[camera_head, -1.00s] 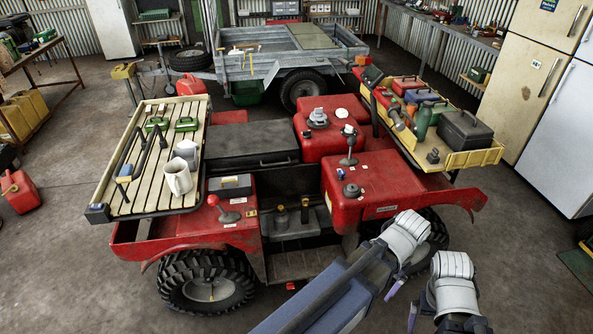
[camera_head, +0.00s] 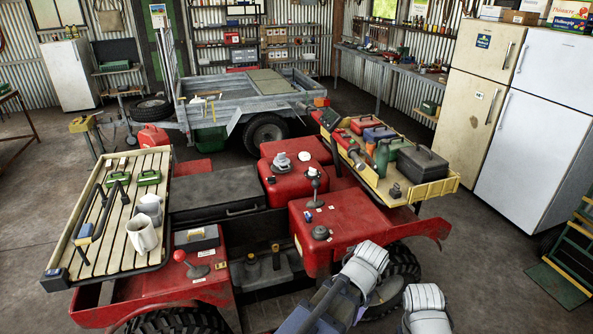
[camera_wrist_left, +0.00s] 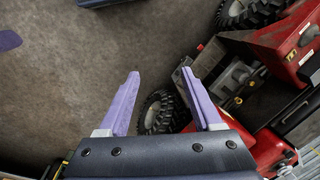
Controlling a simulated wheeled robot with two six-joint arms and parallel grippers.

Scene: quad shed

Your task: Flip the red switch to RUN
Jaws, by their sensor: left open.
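A red quad (camera_head: 330,215) stands in the middle of the head view. I cannot pick out a switch marked RUN for certain. A red-knobbed lever (camera_head: 180,256) stands on its front left part, and a small red and blue detail (camera_head: 308,205) shows on a red box; both are too small to read. My left gripper (camera_wrist_left: 161,73) is open and empty in the left wrist view, over the floor, with a quad tyre (camera_wrist_left: 158,112) seen beyond between its purple fingers. The red bodywork lies to its right. My right gripper is not in view.
A yellow tray (camera_head: 435,189) at right holds boxes and bottles. A grey trailer (camera_head: 200,112) stands behind, fridges (camera_head: 530,140) at right. Bare floor (camera_head: 490,260) is at lower right.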

